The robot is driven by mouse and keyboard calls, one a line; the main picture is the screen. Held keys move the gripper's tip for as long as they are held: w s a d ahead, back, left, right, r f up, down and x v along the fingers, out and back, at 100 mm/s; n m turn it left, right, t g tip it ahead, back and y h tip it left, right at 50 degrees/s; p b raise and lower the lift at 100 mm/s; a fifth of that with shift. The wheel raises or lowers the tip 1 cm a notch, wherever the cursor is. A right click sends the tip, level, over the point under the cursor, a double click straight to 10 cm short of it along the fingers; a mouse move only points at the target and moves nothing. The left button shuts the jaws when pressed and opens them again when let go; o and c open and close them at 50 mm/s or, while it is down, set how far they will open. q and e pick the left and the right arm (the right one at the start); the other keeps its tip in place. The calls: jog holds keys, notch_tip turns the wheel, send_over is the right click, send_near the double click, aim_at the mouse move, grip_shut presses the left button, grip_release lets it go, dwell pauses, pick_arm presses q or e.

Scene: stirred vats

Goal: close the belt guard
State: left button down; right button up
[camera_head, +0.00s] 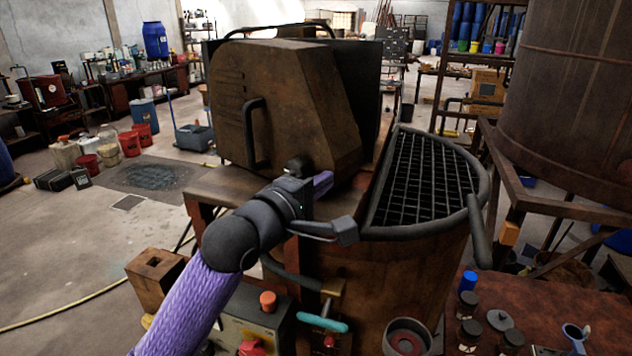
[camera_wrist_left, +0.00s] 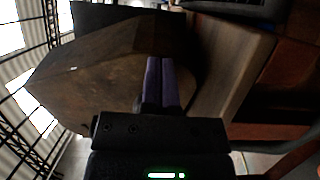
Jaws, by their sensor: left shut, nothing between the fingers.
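The belt guard (camera_head: 285,105) is a rusty brown box-like cover with a sloped right edge, standing at the vat's back left in the head view. A black bar handle (camera_head: 253,132) is on its front face. A dark panel (camera_head: 358,75) stands behind it. The guard also fills much of the left wrist view (camera_wrist_left: 100,85). My left gripper (camera_head: 323,182) is at the guard's lower front edge, below and right of the handle. Its purple fingers (camera_wrist_left: 162,80) are together and empty, in front of the guard; I cannot tell whether they touch it. My right gripper is not in view.
A vat (camera_head: 385,290) with a black grate (camera_head: 425,180) on top stands right of the guard. A control box (camera_head: 245,320) with red knobs is below my left arm. A rust-red table (camera_head: 560,305) with jars is at lower right. Open floor lies left.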

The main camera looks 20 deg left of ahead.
pick_arm(q)
jog(key=w, duration=0.1)
jog(key=w+d+n+y+p, duration=0.1)
jog(key=w+y, duration=0.1)
jog(key=w, duration=0.1)
jog(key=shift+d+r+n+t+p, duration=0.3)
jog(key=shift+d+r+p, duration=0.05)
jog(key=shift+d+p, duration=0.05)
jog(key=shift+n+y, duration=0.4)
jog(key=shift+y, duration=0.4)
jog(key=w, duration=0.1)
jog(key=w+d+b, duration=0.1)
jog(key=w, duration=0.1)
jog(key=w+f, duration=0.1)
jog(key=w, duration=0.1)
jog(key=shift+w+d, duration=0.25)
jog(key=shift+d, duration=0.1)
jog(key=shift+w+r, duration=0.1)
jog(key=shift+w, duration=0.2)
jog(key=shift+s+r, duration=0.1)
jog(key=shift+r, duration=0.1)
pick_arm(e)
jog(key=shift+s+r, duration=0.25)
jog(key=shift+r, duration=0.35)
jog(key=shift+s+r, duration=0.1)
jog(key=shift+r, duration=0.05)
